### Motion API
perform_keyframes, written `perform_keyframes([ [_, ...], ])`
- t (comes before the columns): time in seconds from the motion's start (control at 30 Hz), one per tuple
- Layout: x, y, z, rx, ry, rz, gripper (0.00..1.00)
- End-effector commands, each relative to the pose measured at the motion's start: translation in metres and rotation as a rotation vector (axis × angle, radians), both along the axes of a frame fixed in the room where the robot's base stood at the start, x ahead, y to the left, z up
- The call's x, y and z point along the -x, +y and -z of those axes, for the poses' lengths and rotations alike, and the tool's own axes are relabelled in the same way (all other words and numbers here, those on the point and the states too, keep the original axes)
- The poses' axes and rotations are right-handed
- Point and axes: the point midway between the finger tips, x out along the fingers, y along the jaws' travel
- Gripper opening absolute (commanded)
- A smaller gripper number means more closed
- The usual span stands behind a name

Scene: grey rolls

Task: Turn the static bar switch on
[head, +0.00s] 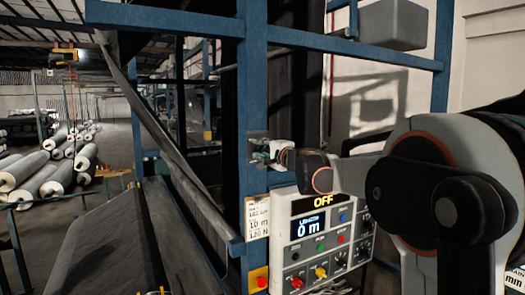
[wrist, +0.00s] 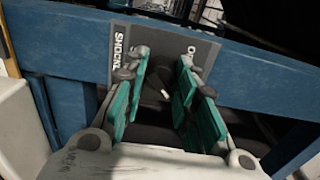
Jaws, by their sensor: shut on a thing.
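The static bar switch is a dark plate (wrist: 172,40) on a blue beam, with white lettering partly hidden by my fingers. A dark knob or lever (wrist: 165,95) with a small pale mark shows between the fingers. My gripper (wrist: 163,62) has teal pads on both sides of it and is shut on the switch; the exact contact is hard to see. In the head view my gripper (head: 262,152) reaches the blue post, covering most of the plate.
Below my gripper, a white control panel (head: 318,250) shows OFF and LENGTH 0 m, with coloured buttons and knobs. A paper label (head: 257,217) and a red button on a yellow box (head: 261,280) are on the post. Grey rolls (head: 50,170) lie at far left.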

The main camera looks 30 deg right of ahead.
Motion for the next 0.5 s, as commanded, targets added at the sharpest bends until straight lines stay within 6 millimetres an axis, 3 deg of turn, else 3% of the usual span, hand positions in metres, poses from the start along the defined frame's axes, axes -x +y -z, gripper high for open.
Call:
perform_keyframes([
  [0.1, 0.0, -0.0001, 0.0002, 0.0, 0.0, 0.0, 0.03],
  [0.13, 0.0, -0.0001, 0.0002, 0.0, 0.0, 0.0, 0.31],
  [0.2, 0.0, -0.0001, 0.0003, 0.001, 0.0, 0.0, 0.47],
  [0.5, 0.0001, 0.0, 0.0002, 0.001, 0.0, 0.0, 0.47],
])
